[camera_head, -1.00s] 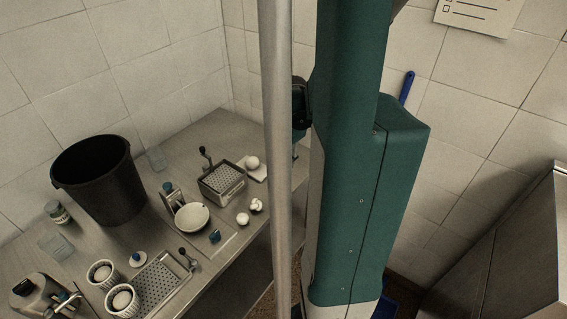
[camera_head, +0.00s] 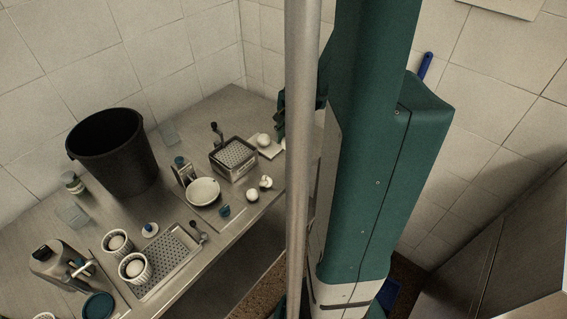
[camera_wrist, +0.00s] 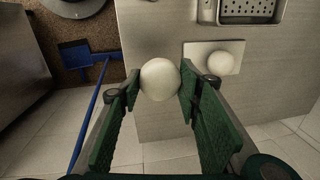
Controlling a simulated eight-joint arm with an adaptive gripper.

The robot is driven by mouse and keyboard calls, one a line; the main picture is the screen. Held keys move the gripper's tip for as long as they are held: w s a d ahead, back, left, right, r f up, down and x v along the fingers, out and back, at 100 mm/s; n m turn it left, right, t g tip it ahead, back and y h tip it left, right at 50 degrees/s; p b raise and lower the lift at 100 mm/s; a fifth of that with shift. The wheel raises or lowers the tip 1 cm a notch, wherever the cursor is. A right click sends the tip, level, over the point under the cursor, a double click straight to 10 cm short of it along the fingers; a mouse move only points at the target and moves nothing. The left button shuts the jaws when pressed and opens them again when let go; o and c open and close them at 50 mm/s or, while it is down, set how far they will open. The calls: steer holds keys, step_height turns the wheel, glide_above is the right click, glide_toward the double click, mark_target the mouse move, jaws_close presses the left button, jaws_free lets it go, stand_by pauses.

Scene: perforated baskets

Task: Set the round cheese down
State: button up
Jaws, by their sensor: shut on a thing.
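In the wrist view, my gripper (camera_wrist: 159,84) is shut on a round white cheese (camera_wrist: 160,76), with one green finger on each side. The cheese is over the steel table near its edge, left of a white board (camera_wrist: 194,66). I cannot tell whether it touches the table. A second round cheese (camera_wrist: 223,63) lies on that board. In the head view, the board (camera_head: 272,152) and its cheese (camera_head: 264,140) are at the table's far right. My gripper is largely hidden there by my pole and arm.
A perforated basket (camera_wrist: 250,10) stands behind the board. In the head view, two white pieces (camera_head: 252,194) lie near the front edge, beside a white bowl (camera_head: 203,191). A black bucket (camera_head: 112,150) stands at the back. Bare steel (camera_wrist: 150,25) lies behind the held cheese.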

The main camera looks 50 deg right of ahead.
steer(key=p, duration=0.1)
glide_above(280, 172)
steer(key=shift+s+r+n, duration=0.1)
steer(key=shift+s+n, duration=0.15)
steer(key=shift+n, duration=0.15)
steer(key=shift+f+b, duration=0.45)
steer(key=shift+f, duration=2.45)
steer(key=shift+f, duration=0.15)
steer(key=shift+f+b, duration=0.35)
steer(key=shift+f, duration=1.6)
steer(key=shift+f, duration=0.15)
steer(key=o, duration=0.9)
